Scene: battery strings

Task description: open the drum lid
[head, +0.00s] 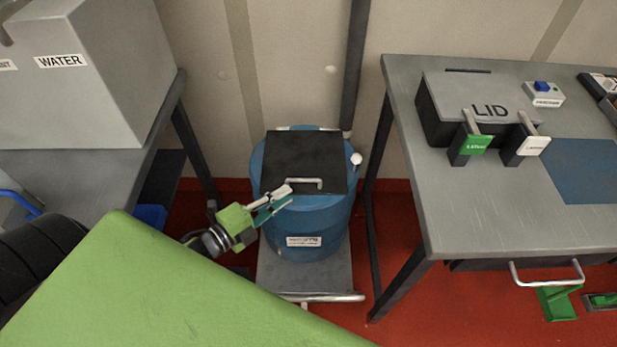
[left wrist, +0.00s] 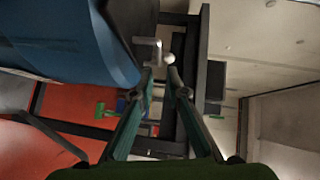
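The blue drum (head: 309,222) stands on a grey platform between two tables. Its black lid (head: 300,152) lies flat across the top, with a pale bar handle (head: 304,181) at the front edge. My left gripper (head: 284,197) reaches in from the left, at the left end of the handle. The handle (left wrist: 147,48) shows just past the fingertips there, and the drum's blue side (left wrist: 75,35) fills the upper left. My right gripper is not seen.
The right table (head: 440,205) holds a grey box marked LID (head: 490,95), two tagged holders and a blue mat (head: 580,170). A grey WATER box (head: 85,85) stands on the left table. A white knob (head: 356,159) sits at the drum's right. Green objects (head: 557,303) lie lower right.

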